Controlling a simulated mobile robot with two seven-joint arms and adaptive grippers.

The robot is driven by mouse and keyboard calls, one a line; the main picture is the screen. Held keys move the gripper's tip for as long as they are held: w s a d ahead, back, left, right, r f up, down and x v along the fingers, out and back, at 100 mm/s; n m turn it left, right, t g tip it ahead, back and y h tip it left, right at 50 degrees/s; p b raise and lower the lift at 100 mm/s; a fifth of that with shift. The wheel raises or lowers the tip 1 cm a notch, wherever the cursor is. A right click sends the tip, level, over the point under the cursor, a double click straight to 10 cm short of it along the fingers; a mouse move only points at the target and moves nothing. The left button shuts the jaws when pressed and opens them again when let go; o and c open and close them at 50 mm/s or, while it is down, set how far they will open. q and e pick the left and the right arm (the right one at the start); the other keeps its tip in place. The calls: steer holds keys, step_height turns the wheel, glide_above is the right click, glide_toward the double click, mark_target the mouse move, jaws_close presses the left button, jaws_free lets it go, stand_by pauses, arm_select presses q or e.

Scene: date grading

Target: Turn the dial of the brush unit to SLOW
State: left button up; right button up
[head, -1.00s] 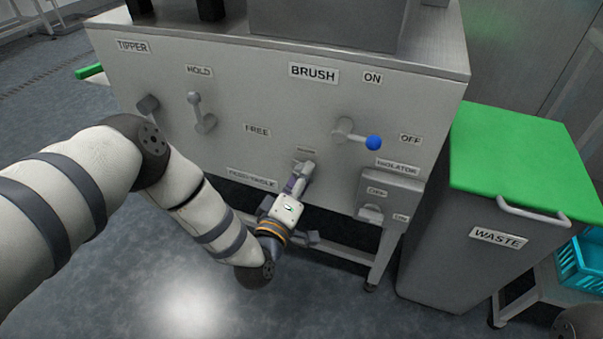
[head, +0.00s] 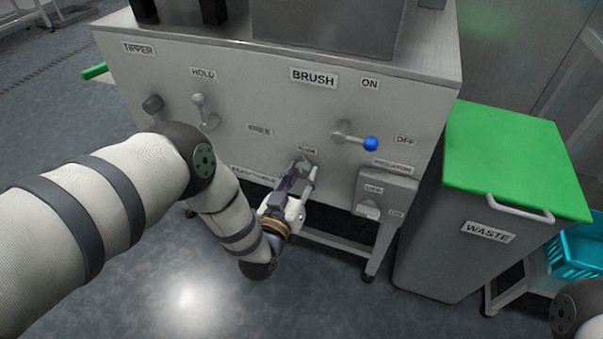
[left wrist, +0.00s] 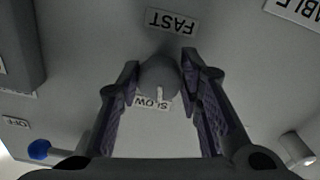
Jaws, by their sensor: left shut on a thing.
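The brush unit (head: 240,105) is a pale grey cabinet with a BRUSH label (head: 314,77). Its round grey dial (left wrist: 158,77) sits between the fingers of my left gripper (left wrist: 158,84), which is shut on it; the gripper also shows low on the panel in the head view (head: 304,171). The dial's pale mark (left wrist: 159,94) points to the SLOW label (left wrist: 144,103), which is partly covered. The FAST label (left wrist: 172,22) is on the opposite side of the dial. In the head view the gripper mostly hides the dial. My right gripper is not in view.
A blue-tipped lever (head: 370,144) is above and right of my left gripper, between ON and OFF labels. An isolator box (head: 385,190) is to its right. A green-lidded waste bin (head: 515,160) stands at right.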

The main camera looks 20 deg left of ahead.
arm_select(q)
steer(key=shift+m, duration=1.3)
steer(key=shift+a+p, duration=0.1)
steer(key=shift+p, duration=0.2)
steer(key=o, duration=1.2)
steer(key=shift+c, duration=0.2)
steer(key=s, duration=1.2)
steer(key=shift+a, duration=0.2)
